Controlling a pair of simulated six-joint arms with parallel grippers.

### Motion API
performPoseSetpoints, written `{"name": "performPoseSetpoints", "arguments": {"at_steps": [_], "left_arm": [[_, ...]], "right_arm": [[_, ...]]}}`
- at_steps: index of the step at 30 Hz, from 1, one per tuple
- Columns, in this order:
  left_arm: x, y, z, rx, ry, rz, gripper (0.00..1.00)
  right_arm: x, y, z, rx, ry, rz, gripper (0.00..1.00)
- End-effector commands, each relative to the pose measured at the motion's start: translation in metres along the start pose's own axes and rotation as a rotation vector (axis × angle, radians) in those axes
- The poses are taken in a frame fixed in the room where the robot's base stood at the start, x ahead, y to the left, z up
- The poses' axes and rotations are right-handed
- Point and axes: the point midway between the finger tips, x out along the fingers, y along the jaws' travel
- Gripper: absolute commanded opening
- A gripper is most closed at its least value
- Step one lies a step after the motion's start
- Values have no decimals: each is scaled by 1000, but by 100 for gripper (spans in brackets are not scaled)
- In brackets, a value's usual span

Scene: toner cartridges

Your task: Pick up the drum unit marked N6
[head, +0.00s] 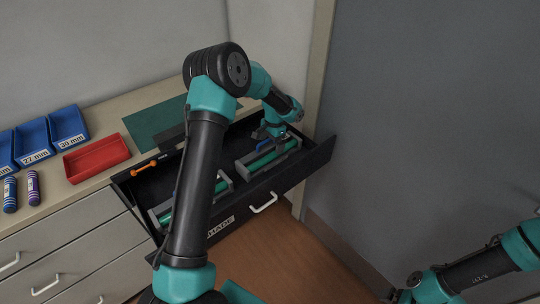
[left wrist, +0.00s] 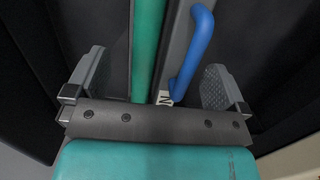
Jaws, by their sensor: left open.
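A grey drum unit with a green roller (head: 262,160) lies in the right part of the open black drawer. In the left wrist view its green roller (left wrist: 147,45) and blue handle (left wrist: 193,50) run between my fingers. A white label (left wrist: 165,98) by the handle shows an N; the rest of it is hidden by my gripper. My left gripper (left wrist: 158,85) is open, with one finger on each side of the unit; I cannot tell whether they touch it. It also shows in the head view (head: 268,136). My right gripper is not in view.
Another grey unit with a green roller (head: 165,215) lies at the drawer's left, partly behind my left arm. An orange tool (head: 144,168) lies near the drawer's back left. A red tray (head: 97,157), blue bins (head: 68,124) and a green mat (head: 155,124) are on the counter.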

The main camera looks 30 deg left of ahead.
Motion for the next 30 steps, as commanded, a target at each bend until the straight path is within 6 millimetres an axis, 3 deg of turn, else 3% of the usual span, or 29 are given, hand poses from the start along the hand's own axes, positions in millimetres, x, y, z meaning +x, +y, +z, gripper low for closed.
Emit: {"name": "performPoseSetpoints", "arguments": {"at_steps": [4, 9, 23, 30], "left_arm": [[23, -2, 0, -1, -3, 1, 100], [36, -2, 0, -1, 0, 0, 100], [37, -2, 0, 0, 0, 0, 100], [37, -2, 0, -1, 0, -1, 80]], "right_arm": [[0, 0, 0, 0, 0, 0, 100], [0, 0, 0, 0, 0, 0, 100], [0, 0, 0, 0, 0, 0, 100], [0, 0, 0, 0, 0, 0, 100]]}}
